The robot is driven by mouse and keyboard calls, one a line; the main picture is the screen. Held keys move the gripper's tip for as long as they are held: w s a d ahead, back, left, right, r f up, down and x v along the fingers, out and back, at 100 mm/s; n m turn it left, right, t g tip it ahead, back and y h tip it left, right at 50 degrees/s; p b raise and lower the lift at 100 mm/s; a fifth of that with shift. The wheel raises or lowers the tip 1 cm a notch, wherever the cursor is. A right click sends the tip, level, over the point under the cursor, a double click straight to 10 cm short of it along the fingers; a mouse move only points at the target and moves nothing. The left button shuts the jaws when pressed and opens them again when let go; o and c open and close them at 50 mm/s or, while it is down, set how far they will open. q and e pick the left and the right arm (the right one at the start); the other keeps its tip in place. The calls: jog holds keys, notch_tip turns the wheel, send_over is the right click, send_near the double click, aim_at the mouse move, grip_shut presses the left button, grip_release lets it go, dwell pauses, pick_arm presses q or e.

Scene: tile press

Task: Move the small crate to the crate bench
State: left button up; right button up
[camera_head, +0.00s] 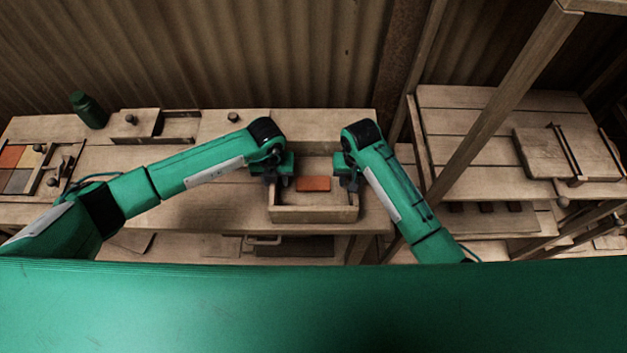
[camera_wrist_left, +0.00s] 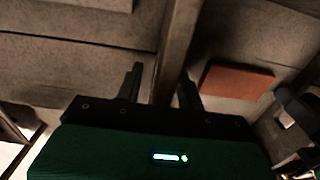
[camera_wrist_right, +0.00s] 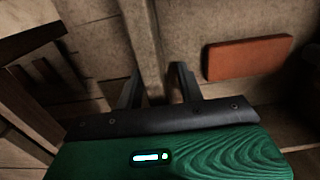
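The small crate (camera_head: 315,215) is a shallow open wooden box standing on the wooden bench in the middle of the head view. A flat orange-red tile (camera_head: 313,184) lies in it. My left gripper (camera_head: 272,177) is at the crate's left wall. In the left wrist view its fingers (camera_wrist_left: 160,85) stand either side of that wall (camera_wrist_left: 180,40), with a gap showing on one side. My right gripper (camera_head: 350,182) is at the right wall. In the right wrist view its fingers (camera_wrist_right: 158,80) also straddle the wall (camera_wrist_right: 142,35), apart from it on one side. Both look open.
A dark green bottle (camera_head: 88,110) and a tray of coloured tiles (camera_head: 22,165) are at the left. Wooden fixtures with dark knobs (camera_head: 140,124) stand along the back. At right is a slatted wooden bench (camera_head: 465,125) with a board on it, behind a slanting post (camera_head: 490,105).

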pick_arm(q)
grip_shut()
pick_arm(e)
grip_shut()
pick_arm(q)
jog(key=shift+w+r, duration=0.1)
jog(key=shift+r, duration=0.05)
pick_arm(e)
jog(key=shift+w+r, duration=0.1)
jog(key=shift+r, duration=0.05)
